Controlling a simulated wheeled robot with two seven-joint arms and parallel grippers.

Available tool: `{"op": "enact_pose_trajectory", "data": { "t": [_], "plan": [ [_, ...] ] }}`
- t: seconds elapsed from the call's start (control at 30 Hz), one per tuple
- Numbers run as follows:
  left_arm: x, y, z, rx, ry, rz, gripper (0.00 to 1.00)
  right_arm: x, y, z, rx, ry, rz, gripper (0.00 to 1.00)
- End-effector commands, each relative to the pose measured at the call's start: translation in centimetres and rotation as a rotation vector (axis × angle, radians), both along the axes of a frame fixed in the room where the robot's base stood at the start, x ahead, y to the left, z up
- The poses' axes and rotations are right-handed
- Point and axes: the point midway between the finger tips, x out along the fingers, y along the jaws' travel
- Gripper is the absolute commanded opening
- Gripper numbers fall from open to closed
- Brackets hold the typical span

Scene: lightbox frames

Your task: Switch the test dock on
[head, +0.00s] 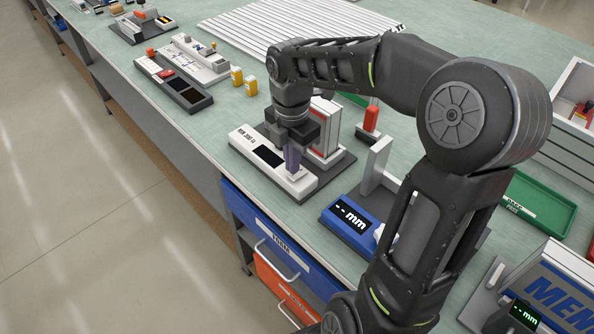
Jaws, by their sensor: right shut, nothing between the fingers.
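A device that looks like the test dock (243,140) stands near the bench's front edge. It has a light front panel with small lettering, a dark blank screen (268,157) and a dark base. A white and red block (326,128) stands upright on its back part. My right gripper (293,170) is shut and empty, pointing down at the panel just right of the screen. The fingers hide that part of the panel, so I cannot tell whether they touch it or what control lies under them. My left gripper is out of view.
A green tray (540,203) lies farther right. Yellow blocks (237,76) and other devices (174,82) stand to the left. Drawers (270,232) are below the bench edge.

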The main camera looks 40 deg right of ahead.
Motion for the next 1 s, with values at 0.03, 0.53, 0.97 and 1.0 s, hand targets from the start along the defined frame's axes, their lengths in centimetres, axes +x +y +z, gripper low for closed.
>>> {"op": "enact_pose_trajectory", "data": {
  "t": [0.03,0.53,0.97,1.0],
  "plan": [
    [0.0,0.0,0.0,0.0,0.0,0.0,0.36,0.0,0.0,0.0,0.0,0.0,0.0,0.0],
    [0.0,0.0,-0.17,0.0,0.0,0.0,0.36,-0.01,0.0,-0.24,0.0,0.0,0.0,0.0],
    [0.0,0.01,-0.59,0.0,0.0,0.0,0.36,-0.01,-0.01,-0.89,0.0,0.0,0.0,0.0],
    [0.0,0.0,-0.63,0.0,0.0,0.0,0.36,-0.01,0.0,-0.96,0.0,0.0,0.0,0.0]
  ]
}}
